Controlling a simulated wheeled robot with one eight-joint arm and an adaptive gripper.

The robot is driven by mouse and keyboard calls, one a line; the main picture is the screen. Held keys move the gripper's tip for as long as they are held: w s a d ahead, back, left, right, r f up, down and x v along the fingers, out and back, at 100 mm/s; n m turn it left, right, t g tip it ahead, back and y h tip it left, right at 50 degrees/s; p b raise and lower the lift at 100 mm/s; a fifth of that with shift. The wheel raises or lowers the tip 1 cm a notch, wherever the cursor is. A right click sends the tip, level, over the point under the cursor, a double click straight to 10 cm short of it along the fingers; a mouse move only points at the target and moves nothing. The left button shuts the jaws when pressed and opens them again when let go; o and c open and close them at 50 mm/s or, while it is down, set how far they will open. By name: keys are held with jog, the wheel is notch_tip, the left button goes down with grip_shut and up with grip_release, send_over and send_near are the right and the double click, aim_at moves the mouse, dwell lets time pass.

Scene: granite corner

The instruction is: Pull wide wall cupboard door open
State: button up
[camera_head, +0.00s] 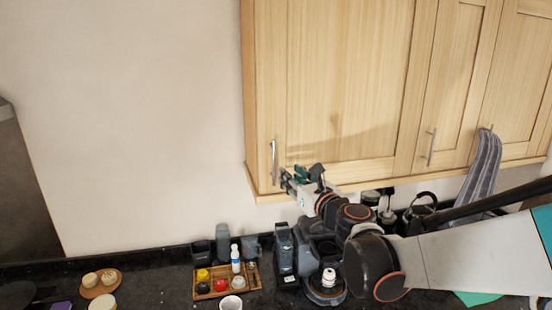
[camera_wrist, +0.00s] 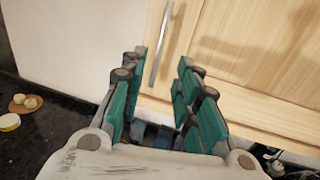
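The wide wall cupboard door (camera_head: 345,80) is pale wood and looks shut. Its upright metal bar handle (camera_head: 273,162) is near the lower left corner. My gripper (camera_head: 286,180) is just right of and below the handle's lower end. In the wrist view, my gripper (camera_wrist: 163,75) is open, with green-padded fingers spread apart. The handle (camera_wrist: 161,45) shows beyond and between the fingertips, nearer the left finger. I see no contact with it. The wide door (camera_wrist: 240,45) fills the upper right of that view.
Narrower cupboard doors (camera_head: 457,85) are to the right, with a striped towel (camera_head: 480,170) hanging from one handle. Below, the dark counter (camera_head: 150,285) holds a wooden tray (camera_head: 228,292), a coffee machine (camera_head: 322,260) and bottles. The wall left of the cupboard is clear.

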aim_at(274, 162)
jog(key=p+x, duration=0.1)
jog(key=x, duration=1.1)
jog(key=shift+c, duration=0.5)
grip_shut()
